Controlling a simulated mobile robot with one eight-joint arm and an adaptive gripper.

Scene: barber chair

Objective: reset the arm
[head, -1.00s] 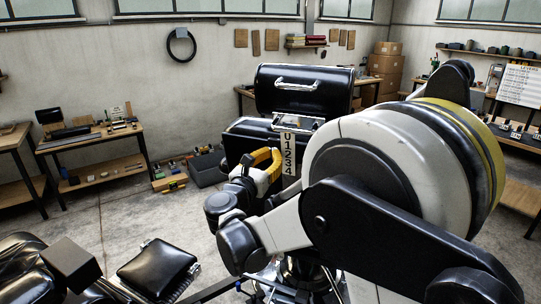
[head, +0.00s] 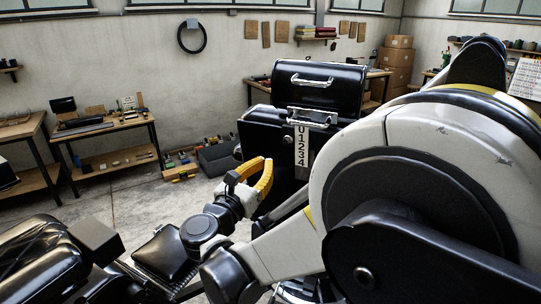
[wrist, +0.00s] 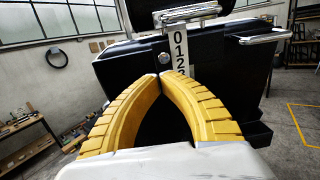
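My gripper (head: 266,163) has yellow ridged fingers and is in front of the black barber chair (head: 268,130) in the head view. In the wrist view my gripper (wrist: 160,76) has its two curved fingers meeting at the tips, with nothing seen between them. Behind the fingertips stands the black chair body (wrist: 115,60) with a number strip (wrist: 179,45), its lower end hidden by a finger. The strip (head: 302,146) also shows in the head view, below the black headrest (head: 318,87). My gripper looks apart from the chair, though the exact gap is hard to tell.
A black padded footrest (head: 165,255) lies at the lower left. A wooden workbench (head: 105,135) stands by the left wall, with a grey bin (head: 218,158) on the floor. Cardboard boxes (head: 396,65) are stacked at the back. Floor between bench and footrest is clear.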

